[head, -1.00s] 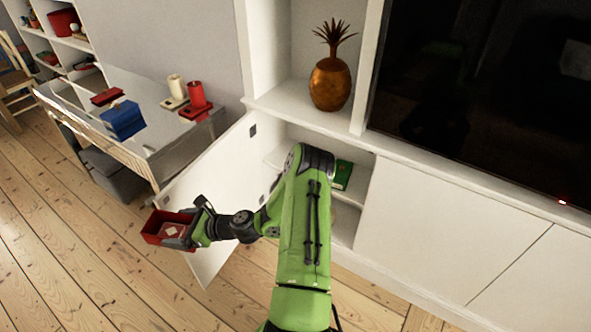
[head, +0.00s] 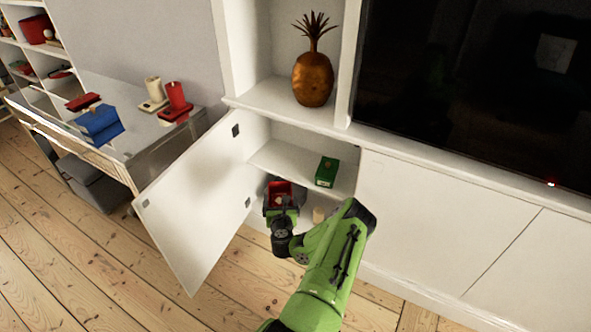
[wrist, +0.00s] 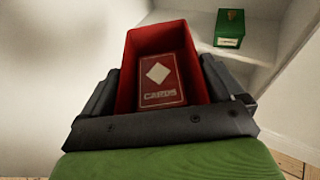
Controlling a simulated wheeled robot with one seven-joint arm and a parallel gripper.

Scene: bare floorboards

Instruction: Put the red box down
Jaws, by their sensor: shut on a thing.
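The red box (head: 284,188) is an open-topped box held in my gripper (head: 281,205), at the opening of the white cabinet. In the wrist view the red box (wrist: 130,90) sits between the two dark fingers of my gripper (wrist: 162,88), which are shut on its sides. A red card pack (wrist: 162,80) marked "CARDS" with a white diamond lies inside it. In the head view my gripper and arm partly hide the box, so I cannot tell whether its underside touches the cabinet's lower floor.
The cabinet door (head: 195,205) stands open at the left. A green box (head: 327,171) sits on the inner shelf, right of the red box. A small pale object (head: 319,214) stands lower down. A table (head: 150,130) with a blue box (head: 100,122) and candles is at the left.

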